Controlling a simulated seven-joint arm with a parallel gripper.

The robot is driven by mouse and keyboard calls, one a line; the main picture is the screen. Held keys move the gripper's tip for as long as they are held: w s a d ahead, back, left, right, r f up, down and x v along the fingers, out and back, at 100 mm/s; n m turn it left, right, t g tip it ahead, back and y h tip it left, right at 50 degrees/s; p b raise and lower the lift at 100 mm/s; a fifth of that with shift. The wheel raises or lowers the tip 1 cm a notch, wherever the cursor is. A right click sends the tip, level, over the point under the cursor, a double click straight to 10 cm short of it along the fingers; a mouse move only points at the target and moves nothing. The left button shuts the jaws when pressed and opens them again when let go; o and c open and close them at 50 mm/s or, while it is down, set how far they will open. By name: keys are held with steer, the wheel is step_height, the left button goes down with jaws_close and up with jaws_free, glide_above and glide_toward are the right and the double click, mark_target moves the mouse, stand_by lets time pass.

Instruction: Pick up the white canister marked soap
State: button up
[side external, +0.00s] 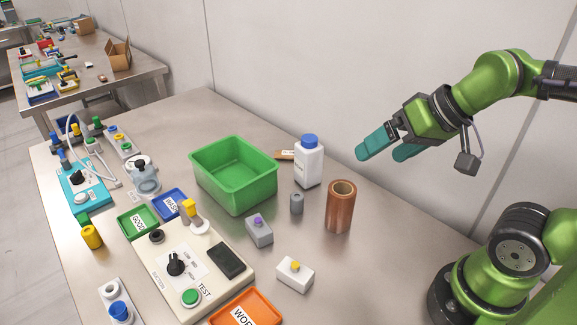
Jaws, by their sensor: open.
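A white canister (309,168) with a blue cap stands upright on the metal table, right of the green bin. A small label shows on its front, but I cannot read the print. My gripper (382,154) has teal fingers. It is open and empty, up and to the right of the canister in the picture and apart from it.
A green bin (234,198) stands left of the canister. A copper cylinder (340,208) and a small grey cylinder (296,203) stand in front of it. A beige TEST panel (214,256), small trays and switch boxes fill the near left. A wall runs behind.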

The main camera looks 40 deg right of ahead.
steer(key=n+g+h, duration=0.2)
steer(key=g+h, duration=0.1)
glide_toward(309, 149)
steer(key=w+f, duration=0.1)
steer(key=d+f, duration=0.1)
steer(key=f, duration=0.1)
steer(key=w+d+f, duration=0.1)
steer(key=f, duration=0.1)
steer(key=shift+w+d, duration=0.1)
steer(key=shift+w, duration=0.2)
steer(key=x, duration=0.6)
steer(key=shift+w+f, duration=0.2)
steer(key=shift+r, duration=0.1)
steer(key=c, duration=1.3)
